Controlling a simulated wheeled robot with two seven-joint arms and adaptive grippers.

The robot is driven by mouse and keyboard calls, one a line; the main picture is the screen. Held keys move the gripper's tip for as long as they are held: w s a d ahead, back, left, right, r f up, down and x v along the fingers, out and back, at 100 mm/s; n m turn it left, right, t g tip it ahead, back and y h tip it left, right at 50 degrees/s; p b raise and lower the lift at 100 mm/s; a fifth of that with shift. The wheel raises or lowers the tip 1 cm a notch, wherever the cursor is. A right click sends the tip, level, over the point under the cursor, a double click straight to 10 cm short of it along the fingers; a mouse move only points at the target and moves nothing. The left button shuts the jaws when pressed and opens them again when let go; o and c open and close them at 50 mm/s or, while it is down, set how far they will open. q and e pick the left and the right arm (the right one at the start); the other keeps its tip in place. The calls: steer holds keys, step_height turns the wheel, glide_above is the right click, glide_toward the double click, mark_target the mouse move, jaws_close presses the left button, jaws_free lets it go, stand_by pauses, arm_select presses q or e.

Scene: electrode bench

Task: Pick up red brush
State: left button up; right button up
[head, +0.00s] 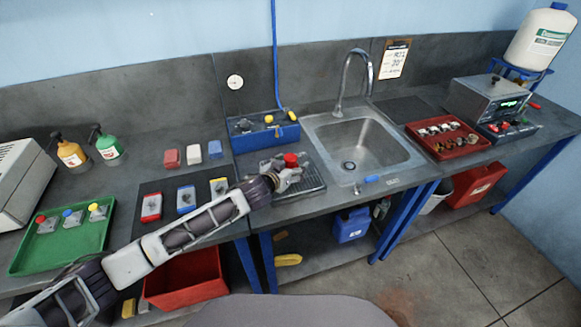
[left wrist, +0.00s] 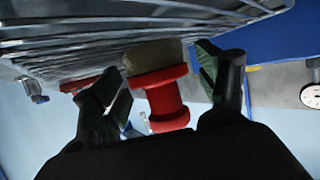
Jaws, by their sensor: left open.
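The red brush (head: 291,159) stands upright on the dark ribbed drain rack (head: 312,192) left of the sink. In the left wrist view, which is upside down, its red spool-shaped handle (left wrist: 162,98) and tan bristles (left wrist: 152,56) show, the bristles toward the rack (left wrist: 75,45). My left gripper (head: 287,178) is low over the rack at the brush. Its fingers (left wrist: 160,80) are open, one on each side of the brush, with visible space between them and the handle. Whether either finger touches it is unclear. My right gripper is not in view.
A blue box (head: 262,136) stands behind the rack, and the sink (head: 372,163) is to its right. A dark mat (head: 170,228) with colored blocks lies left. A green tray (head: 60,250) is at far left, a red tray (head: 446,152) right of the sink.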

mark_target(291, 156)
arm_select(q)
steer(key=shift+c, duration=0.2)
steer(key=c, duration=1.1)
steer(key=shift+o, duration=0.2)
steer(key=shift+r, duration=0.1)
steer(key=shift+r, duration=4.95)
